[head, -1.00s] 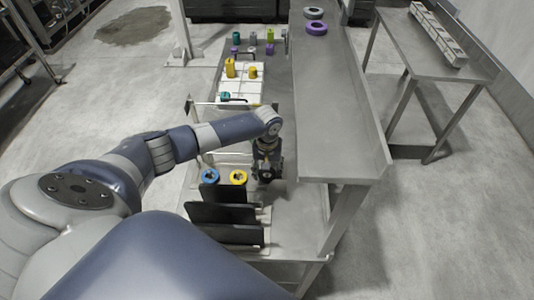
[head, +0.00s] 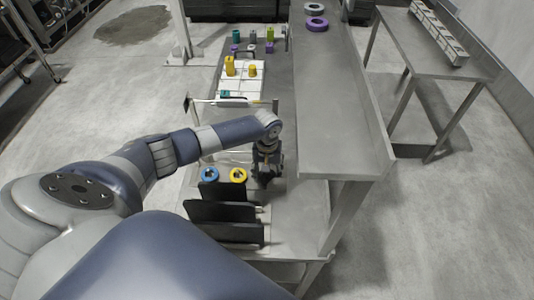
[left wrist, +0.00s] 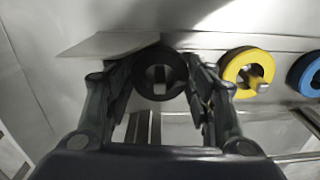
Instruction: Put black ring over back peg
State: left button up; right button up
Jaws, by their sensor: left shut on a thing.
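In the left wrist view a black ring (left wrist: 160,74) sits between the two fingers of my left gripper (left wrist: 162,82), which is shut on it. A grey peg end shows through the ring's hole; I cannot tell whether the ring is around that peg or above it. In the head view my left gripper (head: 266,174) points down at the right of the yellow ring (head: 239,175). The gripper hides the black ring there. The yellow ring is around a peg in the left wrist view (left wrist: 246,71). A blue ring (head: 210,174) is beside it. My right gripper is not in view.
Dark upright plates (head: 225,212) stand close in front of the rings. A raised metal shelf (head: 335,120) runs along the right, with a purple ring (head: 316,23) and grey ring (head: 314,8) at its far end. A white grid tray (head: 240,80) with yellow pieces lies farther back.

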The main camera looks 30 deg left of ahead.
pick_arm(q)
jog(key=shift+f, duration=0.15)
jog(key=o, duration=1.1)
notch_tip(320, 180, up, 12)
jog(key=shift+d, duration=0.1)
